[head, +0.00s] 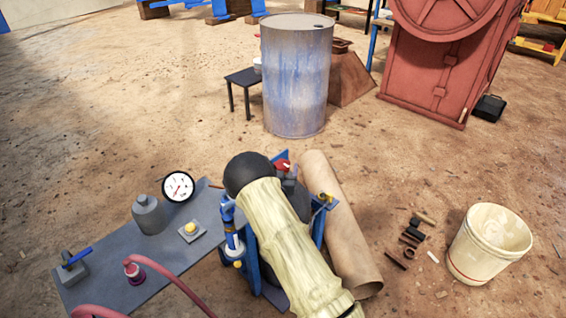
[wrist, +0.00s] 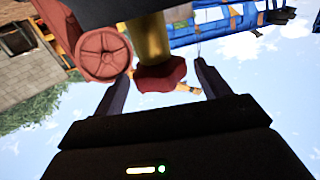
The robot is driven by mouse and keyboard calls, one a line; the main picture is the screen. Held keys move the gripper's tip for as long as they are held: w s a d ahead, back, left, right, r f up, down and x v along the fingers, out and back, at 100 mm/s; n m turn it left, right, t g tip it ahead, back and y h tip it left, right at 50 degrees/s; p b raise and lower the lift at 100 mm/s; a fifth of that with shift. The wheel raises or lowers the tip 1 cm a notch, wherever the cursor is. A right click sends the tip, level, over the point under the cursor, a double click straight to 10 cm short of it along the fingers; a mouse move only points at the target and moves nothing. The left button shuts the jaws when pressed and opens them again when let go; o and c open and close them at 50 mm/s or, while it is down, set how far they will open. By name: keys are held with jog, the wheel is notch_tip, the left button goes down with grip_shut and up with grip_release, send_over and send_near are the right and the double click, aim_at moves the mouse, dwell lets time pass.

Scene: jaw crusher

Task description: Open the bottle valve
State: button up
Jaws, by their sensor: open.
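The bottle valve's red knob (wrist: 162,74) sits on a brass stem (wrist: 153,36) in the wrist view. My gripper (wrist: 162,68) is open, with one dark finger on each side of the knob. Gaps show between the knob and both fingers, so I see no grip. In the head view a small red part, which looks like the same knob (head: 282,165), shows just past my sleeved arm. The bottle itself is mostly hidden behind my arm, with blue frame parts (head: 318,222) around it. My fingers cannot be made out clearly there.
A grey plate (head: 120,262) at left carries a gauge (head: 178,187), a yellow button (head: 190,229) and a blue lever (head: 80,256). A brown tube (head: 350,245) lies right of my arm. A white bucket (head: 488,245), a drum (head: 296,80) and the red crusher (head: 430,75) stand beyond.

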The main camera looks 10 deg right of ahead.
aim_at(283, 162)
jog(key=shift+x, duration=1.9)
jog(key=c, duration=1)
jog(key=shift+o, duration=0.2)
